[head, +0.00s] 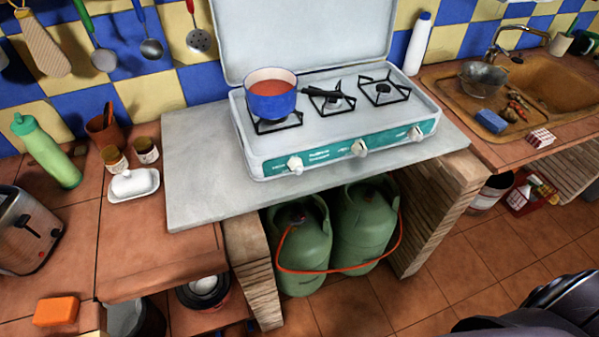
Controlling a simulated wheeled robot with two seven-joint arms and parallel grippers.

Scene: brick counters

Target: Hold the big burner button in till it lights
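A white gas stove (340,118) with its lid raised stands on a grey slab. Its teal front panel carries three white knobs: a left knob (295,164), a middle knob (359,148) and a right knob (416,133). They look close in size, so I cannot tell which is the big burner's. A blue pot (270,104) with red contents and a black handle sits on the left burner. The middle burner (332,103) and right burner (383,89) are bare. No flame shows; under the pot is hidden. Neither gripper is in view.
Green gas bottles (362,225) with an orange hose stand below the slab (200,165). A white butter dish (134,185), jars and a toaster (28,230) are at left. A sink (550,85) is at right. Part of my dark arm shows at bottom right.

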